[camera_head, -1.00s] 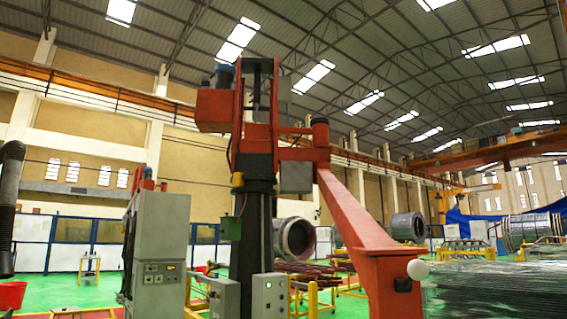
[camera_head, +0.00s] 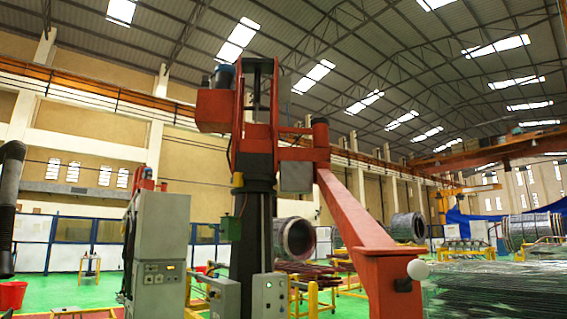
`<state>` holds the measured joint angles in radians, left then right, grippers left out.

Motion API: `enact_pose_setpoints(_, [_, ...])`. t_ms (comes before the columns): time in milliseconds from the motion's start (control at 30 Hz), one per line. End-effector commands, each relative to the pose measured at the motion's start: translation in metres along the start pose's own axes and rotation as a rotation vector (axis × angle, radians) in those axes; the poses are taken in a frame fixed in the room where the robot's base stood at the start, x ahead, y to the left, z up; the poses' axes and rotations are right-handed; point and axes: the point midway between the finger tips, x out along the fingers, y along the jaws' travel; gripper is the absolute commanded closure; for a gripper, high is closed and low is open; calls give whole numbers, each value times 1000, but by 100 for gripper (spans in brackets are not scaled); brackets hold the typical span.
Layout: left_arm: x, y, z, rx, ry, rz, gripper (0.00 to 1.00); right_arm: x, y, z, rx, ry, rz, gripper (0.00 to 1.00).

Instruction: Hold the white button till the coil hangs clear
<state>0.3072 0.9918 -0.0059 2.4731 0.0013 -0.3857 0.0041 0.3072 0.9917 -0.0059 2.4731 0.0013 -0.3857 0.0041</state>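A small grey control box (camera_head: 269,297) with several small buttons stands low in the middle, in front of the dark column. A grey cabinet (camera_head: 160,240) to its left also carries small buttons and a display. The buttons are too small to tell which is white. A round white ball (camera_head: 418,269) shows at the lower end of the red slanted arm (camera_head: 355,215). I cannot pick out a hanging coil. A metal ring-shaped drum (camera_head: 296,239) sits behind the column, and another (camera_head: 408,227) stands farther right. Neither of my grippers is in view.
A tall red and black machine column (camera_head: 255,235) fills the middle. A stack of long metal bars (camera_head: 495,290) lies at the lower right. A dark ribbed tube (camera_head: 10,195) hangs at the left edge. Green floor (camera_head: 60,292) is open at the lower left.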

Motion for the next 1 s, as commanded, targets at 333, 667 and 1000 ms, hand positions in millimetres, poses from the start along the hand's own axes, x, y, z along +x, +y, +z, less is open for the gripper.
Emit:
enact_pose_setpoints(333, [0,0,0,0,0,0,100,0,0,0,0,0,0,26])
enact_pose_setpoints(667, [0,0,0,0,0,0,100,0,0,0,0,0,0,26])
enact_pose_setpoints(1000, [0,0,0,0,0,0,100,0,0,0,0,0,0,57])
